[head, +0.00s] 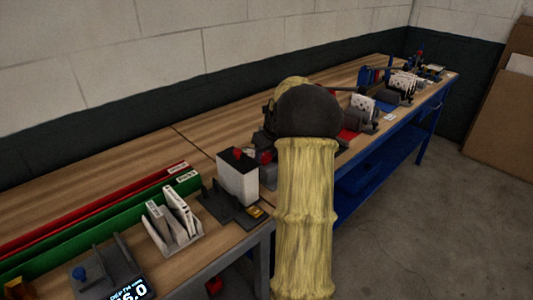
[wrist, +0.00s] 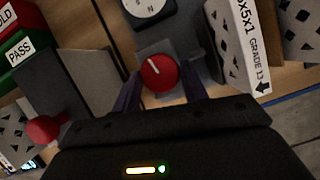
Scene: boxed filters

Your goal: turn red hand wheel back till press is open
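A round red hand wheel (wrist: 158,73) with a white mark sits on a grey block in the middle of the wrist view. The two dark fingers of my gripper (wrist: 161,82) stand on either side of it, with what looks like a narrow gap on each side. The gripper looks open, and I cannot tell whether a finger touches the wheel. A round dial (wrist: 148,8) with a white face is on the dark body just beyond the wheel. I cannot tell how far the press is open. In the head view my arm hides the gripper and most of this spot.
A red ball knob (wrist: 42,130) is left of my gripper. A white box marked GRADE 13 (wrist: 252,45) stands close on the right. The bench (head: 130,160) runs along the wall; floor (head: 430,220) at right is clear.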

